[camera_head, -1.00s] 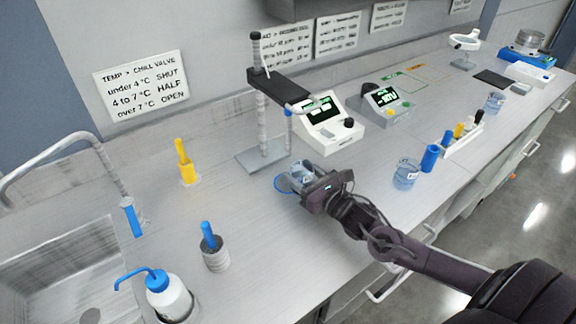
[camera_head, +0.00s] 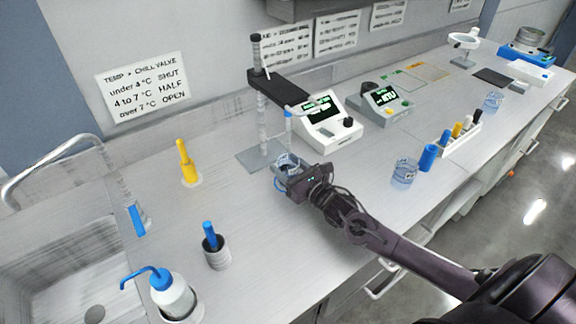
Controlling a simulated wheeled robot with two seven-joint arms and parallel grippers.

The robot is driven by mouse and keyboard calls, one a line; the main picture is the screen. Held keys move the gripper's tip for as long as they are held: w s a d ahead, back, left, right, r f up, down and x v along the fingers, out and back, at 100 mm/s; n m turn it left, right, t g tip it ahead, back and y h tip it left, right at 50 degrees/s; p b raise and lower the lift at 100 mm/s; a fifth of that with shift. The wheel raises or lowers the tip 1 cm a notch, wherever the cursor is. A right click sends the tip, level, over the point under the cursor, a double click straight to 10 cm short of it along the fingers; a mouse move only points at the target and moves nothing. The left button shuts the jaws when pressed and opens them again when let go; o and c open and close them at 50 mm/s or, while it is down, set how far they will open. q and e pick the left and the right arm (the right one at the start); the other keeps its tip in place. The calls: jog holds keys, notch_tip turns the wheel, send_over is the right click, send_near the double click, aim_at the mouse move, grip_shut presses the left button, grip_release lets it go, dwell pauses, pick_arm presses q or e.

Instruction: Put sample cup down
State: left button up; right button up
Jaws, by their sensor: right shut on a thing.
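My right gripper (camera_head: 292,172) is shut on a clear sample cup (camera_head: 287,161), most of which the jaws hide. The gripper and cup are at the front right edge of the probe stand's grey base plate (camera_head: 254,159). I cannot tell whether the cup touches the surface. A blue-tipped probe (camera_head: 288,122) hangs from the stand's dark arm just above the cup. My left gripper is not in view.
Meters (camera_head: 331,127) stand behind and right. Two other clear cups, one near (camera_head: 405,173) and one far (camera_head: 493,101), stand right. A yellow valve (camera_head: 187,164), a blue-handled holder (camera_head: 215,246) and a wash bottle (camera_head: 171,294) are left, beside the sink (camera_head: 60,270).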

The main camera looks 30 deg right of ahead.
jog(key=shift+f, duration=0.2)
jog(key=o, duration=1.1)
jog(key=shift+r, duration=0.15)
jog(key=shift+s, duration=0.1)
jog(key=b+v, duration=0.1)
jog(key=v, duration=1)
jog(key=shift+s+d, duration=0.1)
jog(key=shift+s, duration=0.3)
